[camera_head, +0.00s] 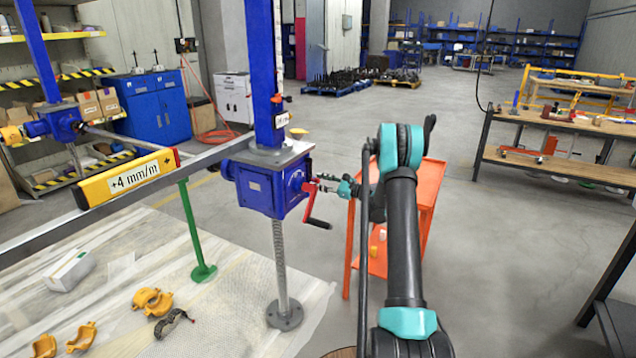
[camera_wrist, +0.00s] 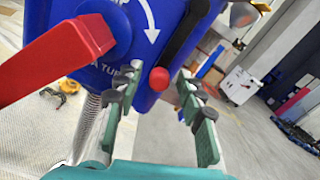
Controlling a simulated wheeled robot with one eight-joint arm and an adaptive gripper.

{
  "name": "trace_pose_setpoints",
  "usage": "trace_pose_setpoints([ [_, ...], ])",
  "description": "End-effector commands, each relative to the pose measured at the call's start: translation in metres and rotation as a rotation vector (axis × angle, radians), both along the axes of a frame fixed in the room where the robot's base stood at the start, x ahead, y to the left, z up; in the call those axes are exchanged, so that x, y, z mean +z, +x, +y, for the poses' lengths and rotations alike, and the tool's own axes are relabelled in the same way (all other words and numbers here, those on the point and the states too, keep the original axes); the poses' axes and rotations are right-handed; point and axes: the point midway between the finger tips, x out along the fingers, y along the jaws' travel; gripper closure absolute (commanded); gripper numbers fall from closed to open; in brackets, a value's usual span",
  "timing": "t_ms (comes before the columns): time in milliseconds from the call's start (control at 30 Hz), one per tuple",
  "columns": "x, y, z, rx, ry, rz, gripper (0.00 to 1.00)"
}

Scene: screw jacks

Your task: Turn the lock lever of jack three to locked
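A blue screw jack (camera_head: 256,192) stands on a threaded spindle at the end of a metal beam; I cannot read a number on it. Its red crank (camera_head: 316,212) sticks out on the right, and shows large at the left of the wrist view (camera_wrist: 55,60). In the wrist view, a black lever (camera_wrist: 183,38) with a red knob (camera_wrist: 159,78) slants down across the blue housing. My gripper (camera_head: 322,182) is at the jack's right side. In the wrist view its fingers (camera_wrist: 158,85) are apart, with the knob between their tips; I see no contact.
A yellow level reading +4 mm/m (camera_head: 128,178) sits on the beam (camera_head: 60,232). Another blue jack (camera_head: 58,122) stands at the left. An orange cart (camera_head: 426,190) is behind my arm. Yellow clamps (camera_head: 152,301) lie on the sheeted floor. Open floor lies beyond.

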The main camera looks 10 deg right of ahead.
Motion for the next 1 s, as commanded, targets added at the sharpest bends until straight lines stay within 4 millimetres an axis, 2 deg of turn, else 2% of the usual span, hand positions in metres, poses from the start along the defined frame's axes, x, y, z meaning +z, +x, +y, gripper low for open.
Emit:
trace_pose_setpoints([
  [100, -0.0001, 0.0038, 0.0059, 0.001, 0.000, 0.000, 0.61],
  [400, -0.0001, 0.0051, 0.0072, 0.000, 0.000, 0.000, 0.61],
  [733, -0.0001, 0.0049, 0.0071, 0.000, 0.000, 0.000, 1.00],
  [1000, -0.0002, 0.0049, 0.0070, 0.000, 0.000, 0.000, 1.00],
])
